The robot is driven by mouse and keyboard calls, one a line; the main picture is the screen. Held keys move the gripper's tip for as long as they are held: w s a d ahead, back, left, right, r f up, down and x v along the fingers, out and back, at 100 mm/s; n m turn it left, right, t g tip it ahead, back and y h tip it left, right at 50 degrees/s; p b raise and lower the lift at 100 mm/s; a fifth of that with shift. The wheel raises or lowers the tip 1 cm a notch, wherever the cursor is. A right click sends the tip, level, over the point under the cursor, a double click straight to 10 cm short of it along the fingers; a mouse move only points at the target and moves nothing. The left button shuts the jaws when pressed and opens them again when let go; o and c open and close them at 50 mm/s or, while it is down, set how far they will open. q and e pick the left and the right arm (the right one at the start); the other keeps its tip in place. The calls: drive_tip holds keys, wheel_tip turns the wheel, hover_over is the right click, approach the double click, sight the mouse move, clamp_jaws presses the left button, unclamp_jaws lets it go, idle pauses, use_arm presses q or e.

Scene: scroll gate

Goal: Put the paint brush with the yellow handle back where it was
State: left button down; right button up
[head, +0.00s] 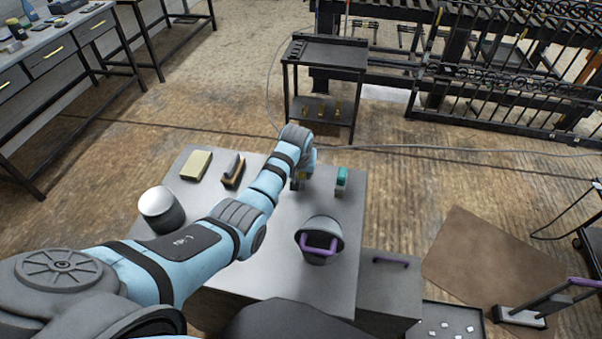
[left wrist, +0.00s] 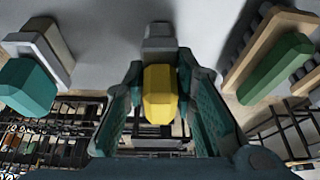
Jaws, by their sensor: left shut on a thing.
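The yellow-handled paint brush shows in the left wrist view, its yellow handle (left wrist: 159,95) between the teal finger pads of my left gripper (left wrist: 160,105). The gripper is shut on the handle. A grey part of the brush extends beyond it toward the grey table surface; I cannot tell whether it touches. In the head view my left gripper (head: 299,182) is low over the far part of the grey table (head: 270,282), and my arm hides most of the brush. A teal-handled brush (head: 342,178) stands just right of it; it also shows in the left wrist view (left wrist: 28,85). My right gripper is not in view.
A bucket with a purple handle (head: 320,237) and a metal can (head: 162,210) stand on the table. A wooden brush (head: 232,172) and a pale block (head: 196,165) lie left of my gripper. A dark cart (head: 325,52) stands beyond. The table's front middle is clear.

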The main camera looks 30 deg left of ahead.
use_arm(q)
drive_tip(key=shift+w, duration=0.1)
drive_tip(key=c, duration=1.3)
unclamp_jaws()
drive_tip(key=shift+f, duration=0.1)
drive_tip(key=shift+f+b, duration=0.25)
drive_tip(key=shift+b, duration=0.5)
drive_tip(key=v, duration=0.1)
drive_tip(key=p+v, duration=0.1)
drive_tip(key=v, duration=0.1)
drive_tip(key=p+v, duration=0.1)
drive_tip(key=shift+w+a+r, duration=0.15)
drive_tip(key=shift+w+r, duration=0.05)
drive_tip(key=shift+r, duration=0.15)
drive_tip(key=p+v, duration=0.1)
drive_tip(key=v, duration=0.9)
drive_tip(key=shift+s+r, duration=0.1)
drive_tip(key=shift+r, duration=0.05)
